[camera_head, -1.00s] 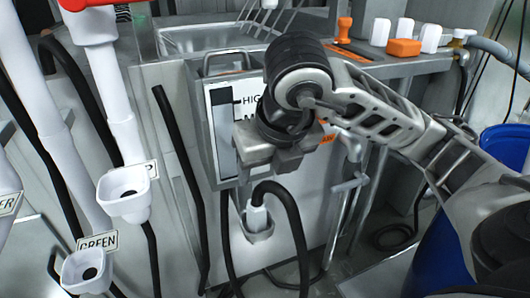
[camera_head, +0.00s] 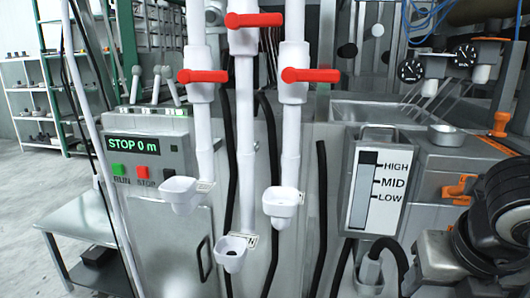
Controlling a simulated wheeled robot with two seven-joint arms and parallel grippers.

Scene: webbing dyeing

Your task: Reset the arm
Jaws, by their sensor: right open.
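My right arm enters at the lower right edge, with its black rounded wrist in front of the grey machine. My right gripper (camera_head: 436,262) is the grey part below and left of that wrist. It is open, and nothing shows in it. Its fingers are partly hidden and hard to make out. It is right of the black hose at the level gauge's foot. My left gripper is not in view.
The level gauge (camera_head: 375,190) marked HIGH, MID and LOW stands left of my right gripper. White pipes with red valve handles (camera_head: 310,75) and white cups (camera_head: 282,202) stand mid-view. A control box (camera_head: 148,145) reads STOP 0 m.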

